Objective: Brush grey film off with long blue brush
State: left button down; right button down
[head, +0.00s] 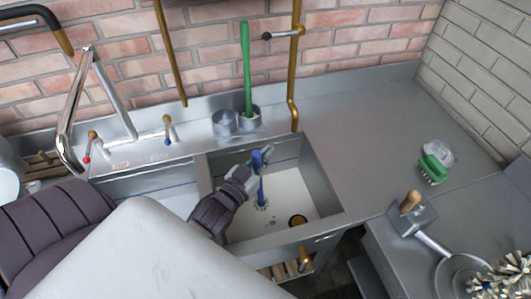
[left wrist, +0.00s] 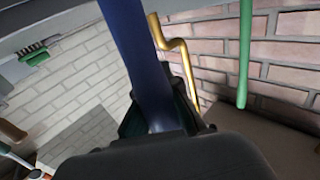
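My left gripper (head: 262,160) is over the right-hand sink basin. It is shut on the blue brush (head: 261,188), whose handle points up and whose pale bristles hang down near the basin floor. I cannot tell whether the bristles touch the floor. In the left wrist view the blue handle (left wrist: 139,60) passes between the dark fingers (left wrist: 160,115). The basin (head: 327,190) has a pale floor and a round brass-coloured drain. I cannot make out a distinct grey film on it. My right gripper is not in view.
A green-handled tool (head: 246,65) stands in a metal cup behind the basin. Brass pipes (head: 294,75) run down the brick wall. A green scrub brush (head: 434,168), a wooden-handled scraper (head: 411,203) and a large bristled brush (head: 505,280) lie at right.

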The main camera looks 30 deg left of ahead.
pick_arm(q)
jog(key=shift+f, duration=0.4)
